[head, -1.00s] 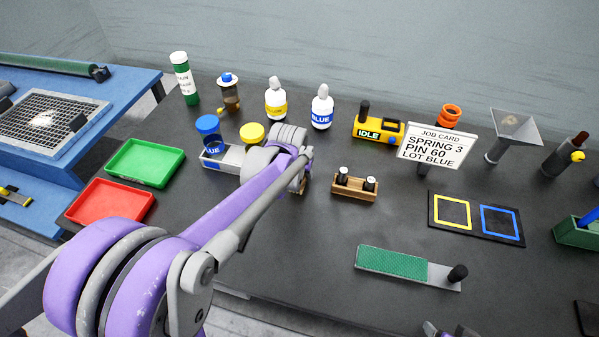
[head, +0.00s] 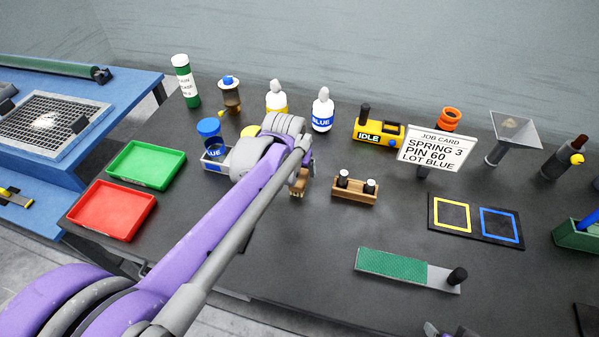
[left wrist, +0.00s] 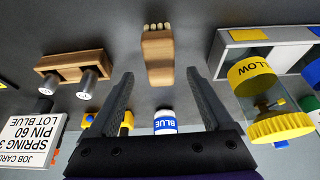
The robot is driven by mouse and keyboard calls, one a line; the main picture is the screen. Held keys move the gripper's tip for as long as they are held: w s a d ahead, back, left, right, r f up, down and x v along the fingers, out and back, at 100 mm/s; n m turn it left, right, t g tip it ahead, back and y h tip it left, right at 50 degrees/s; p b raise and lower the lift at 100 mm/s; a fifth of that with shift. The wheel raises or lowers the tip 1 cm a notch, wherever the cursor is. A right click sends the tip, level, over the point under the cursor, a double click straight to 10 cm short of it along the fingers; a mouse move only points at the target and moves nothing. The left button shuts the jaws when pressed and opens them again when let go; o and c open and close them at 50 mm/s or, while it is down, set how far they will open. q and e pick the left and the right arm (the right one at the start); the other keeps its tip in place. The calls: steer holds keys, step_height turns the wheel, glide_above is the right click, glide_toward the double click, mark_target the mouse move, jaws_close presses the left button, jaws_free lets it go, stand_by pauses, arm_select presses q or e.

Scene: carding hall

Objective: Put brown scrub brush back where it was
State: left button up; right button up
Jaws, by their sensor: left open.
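The brown scrub brush (left wrist: 158,58) is in the left wrist view, with pale bristle tufts at its far end. It appears to be on the dark bench, and its near end reaches between my finger lines. My left gripper (left wrist: 159,74) is open around that end, and I see no finger closed on it. In the head view a little of the brush (head: 299,183) shows below my left wrist, which hides most of the gripper. A small grey part at the bottom edge of the head view may be my right gripper (head: 436,329); its jaws are not clear.
A wooden holder with two dark-and-silver pieces (head: 355,187) stands just right of the brush. A grey bin (head: 214,162) and yellow-lidded jar (left wrist: 272,105) are on the other side. Red (head: 112,210) and green (head: 147,165) trays lie left.

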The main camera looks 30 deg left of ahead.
arm_select(q)
steer(key=v, duration=0.5)
steer(key=shift+s+r, duration=0.1)
steer(key=shift+r, duration=0.1)
steer(key=s+d+f+m, duration=0.1)
steer(key=s+d+f, duration=0.2)
steer(key=s, duration=0.2)
steer(key=s+d+f+m, duration=0.1)
steer(key=s+d+f, duration=0.2)
steer(key=s, duration=0.3)
steer(key=s+d+f+h, duration=0.1)
steer(key=s+d+f, duration=0.2)
steer(key=s, duration=0.3)
steer(key=shift+s+d+f+m+t, duration=0.15)
steer(key=shift+f+m+t, duration=0.15)
steer(key=shift+m+t, duration=0.1)
